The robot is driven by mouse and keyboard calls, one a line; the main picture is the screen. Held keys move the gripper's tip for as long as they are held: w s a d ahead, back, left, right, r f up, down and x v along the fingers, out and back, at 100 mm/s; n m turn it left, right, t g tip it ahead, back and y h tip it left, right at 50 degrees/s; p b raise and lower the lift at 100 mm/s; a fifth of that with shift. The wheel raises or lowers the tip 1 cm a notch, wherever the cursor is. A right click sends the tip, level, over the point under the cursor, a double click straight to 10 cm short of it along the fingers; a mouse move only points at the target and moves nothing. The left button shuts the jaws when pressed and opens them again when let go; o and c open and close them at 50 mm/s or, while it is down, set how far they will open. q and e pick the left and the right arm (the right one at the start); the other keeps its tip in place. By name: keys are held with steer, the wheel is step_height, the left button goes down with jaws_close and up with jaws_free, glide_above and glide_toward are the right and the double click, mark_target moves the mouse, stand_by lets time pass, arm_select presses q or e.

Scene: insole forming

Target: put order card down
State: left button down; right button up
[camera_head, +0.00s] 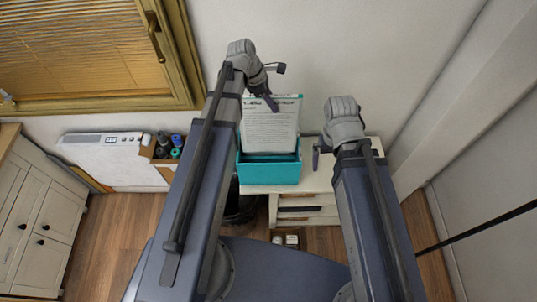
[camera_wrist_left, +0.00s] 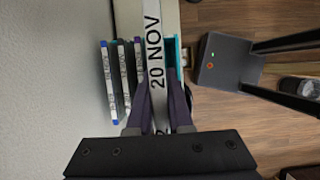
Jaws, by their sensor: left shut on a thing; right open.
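The order card (camera_head: 270,128) is a white upright sheet with printed text and a teal top edge. My left gripper (camera_head: 271,100) is shut on it at its top edge. In the left wrist view the card's edge (camera_wrist_left: 154,45) reads "20 NOV" and lies between the two fingers (camera_wrist_left: 160,98). The card stands at a teal box (camera_head: 268,174); its lower edge is hidden by the box front, so I cannot tell whether it touches the bottom. My right gripper (camera_head: 318,150) is open and empty, to the right of the box.
The box is on a small pale cabinet (camera_head: 305,199) against the wall. Several thin labelled cards (camera_wrist_left: 123,80) stand beside the held card in the left wrist view. A pale cupboard (camera_head: 40,220) is further left.

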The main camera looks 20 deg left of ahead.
arm_select(q)
steer(key=b, duration=0.5)
glide_above(269, 127)
steer(key=w, duration=0.1)
step_height(269, 127, down, 5)
steer(key=shift+s+a+b+x, duration=0.1)
steer(key=shift+a+b+x, duration=0.05)
steer(key=shift+b+x, duration=0.6)
steer(key=shift+s+a+b+x, duration=0.1)
steer(key=shift+a+b+x, duration=0.05)
steer(key=shift+b+x, duration=0.6)
steer(key=shift+s+a+b+x, duration=0.1)
steer(key=shift+a+b+x, duration=0.05)
steer(key=shift+b+x, duration=0.6)
steer(key=shift+d+f, duration=0.1)
steer(key=shift+f, duration=0.2)
steer(key=shift+w+f, duration=0.1)
steer(key=shift+f, duration=0.2)
steer(key=c, duration=0.8)
jaws_free()
steer(key=shift+c, duration=0.2)
steer(key=shift+r, duration=0.1)
